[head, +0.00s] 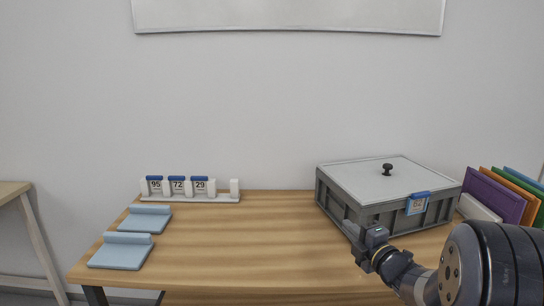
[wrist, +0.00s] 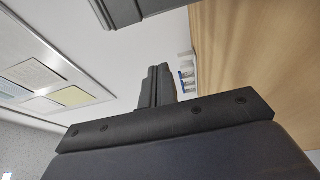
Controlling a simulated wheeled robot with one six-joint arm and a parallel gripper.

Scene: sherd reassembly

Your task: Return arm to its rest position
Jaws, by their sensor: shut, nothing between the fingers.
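My arm reaches in from the lower right of the head view. My gripper (head: 349,229) is shut and empty, in front of the left front corner of the grey crate (head: 378,219). I cannot tell whether it touches the crate. In the wrist view my gripper (wrist: 157,72) shows as dark fingers together, with nothing between them.
A rack with numbered tags (head: 190,197) and two pale blue stands (head: 121,251) are at the left. Coloured boards (head: 495,195) stand at the right. The middle tabletop (head: 260,240) is clear.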

